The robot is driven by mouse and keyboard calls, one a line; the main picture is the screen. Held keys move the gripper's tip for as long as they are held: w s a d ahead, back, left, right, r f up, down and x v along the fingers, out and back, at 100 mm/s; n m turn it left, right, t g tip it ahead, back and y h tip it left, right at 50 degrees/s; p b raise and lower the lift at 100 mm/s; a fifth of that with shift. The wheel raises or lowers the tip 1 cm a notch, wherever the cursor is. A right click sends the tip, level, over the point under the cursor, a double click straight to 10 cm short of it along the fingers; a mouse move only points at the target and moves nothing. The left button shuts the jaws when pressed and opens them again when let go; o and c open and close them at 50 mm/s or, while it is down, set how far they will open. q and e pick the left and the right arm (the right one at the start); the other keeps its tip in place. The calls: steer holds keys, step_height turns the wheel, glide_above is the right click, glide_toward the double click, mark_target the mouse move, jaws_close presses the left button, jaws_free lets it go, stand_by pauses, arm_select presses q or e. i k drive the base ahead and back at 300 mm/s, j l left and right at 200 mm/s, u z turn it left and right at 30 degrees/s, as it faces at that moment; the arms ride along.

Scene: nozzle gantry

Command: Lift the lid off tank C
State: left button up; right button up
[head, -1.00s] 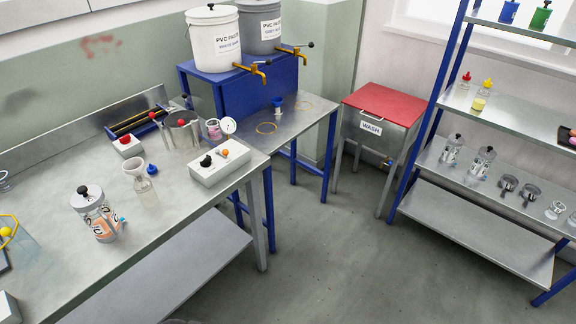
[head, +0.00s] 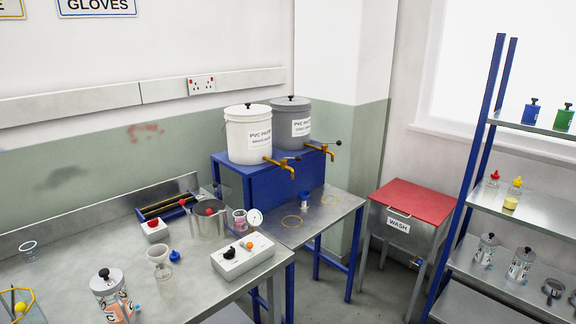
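A clear cylindrical tank (head: 108,302) with a label, seemingly marked C, stands on the left bench near the bottom edge of the head view. Its lower part is cut off by the frame. A grey lid (head: 104,283) with a black knob on top sits on it. Two similar lidded tanks stand on the right shelf, one (head: 487,250) beside the other (head: 521,264); their labels are too small to read. Neither of my grippers is in view.
Beside the tank on the steel bench (head: 205,277) are a funnel on a bottle (head: 162,276), a white control box (head: 243,257) and a metal pot (head: 208,222). Two buckets with taps stand on a blue stand (head: 242,187). A red-lidded wash bin (head: 412,202) is at right.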

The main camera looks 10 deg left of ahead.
mark_target(106, 280)
steer(key=u, duration=1.35)
steer(key=l+u, duration=0.1)
steer(key=l, duration=0.15)
